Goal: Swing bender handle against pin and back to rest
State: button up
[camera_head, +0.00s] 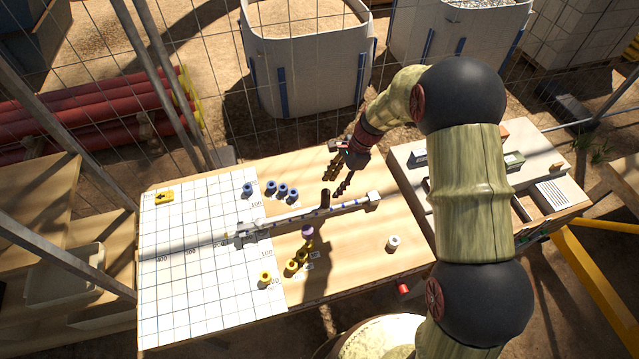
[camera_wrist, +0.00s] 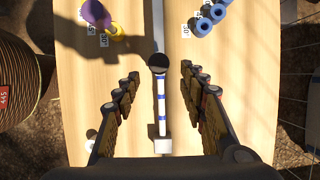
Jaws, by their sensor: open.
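The bender (camera_head: 246,231) lies across the middle of the table, its grey body at the edge of the white grid sheet. Its long pale handle with blue bands (camera_head: 350,206) points right and ends near a grey block (camera_head: 373,199). A dark upright knob (camera_head: 325,198) stands on the handle. In the wrist view the knob (camera_wrist: 158,63) is a dark round top, and the banded handle (camera_wrist: 162,105) runs below it. My gripper (camera_head: 341,176) is open just above and behind the knob. Its fingers (camera_wrist: 160,75) are spread either side of the handle line, not touching it. I cannot make out the pin.
Yellow rings (camera_head: 292,265) and a purple piece (camera_head: 308,231) stand in front. A white roll (camera_head: 393,243) sits front right. A yellow tool (camera_head: 164,197) lies on the grid sheet (camera_head: 180,290). A side bench (camera_head: 405,165) adjoins at right.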

aim_at(321, 205)
jog(key=x, duration=0.7)
jog(key=shift+s+a+f+b, duration=0.1)
jog(key=shift+a+f+b, duration=0.05)
jog(key=shift+f+b, duration=0.2)
jog(key=c, duration=0.3)
jog(key=c, duration=0.8)
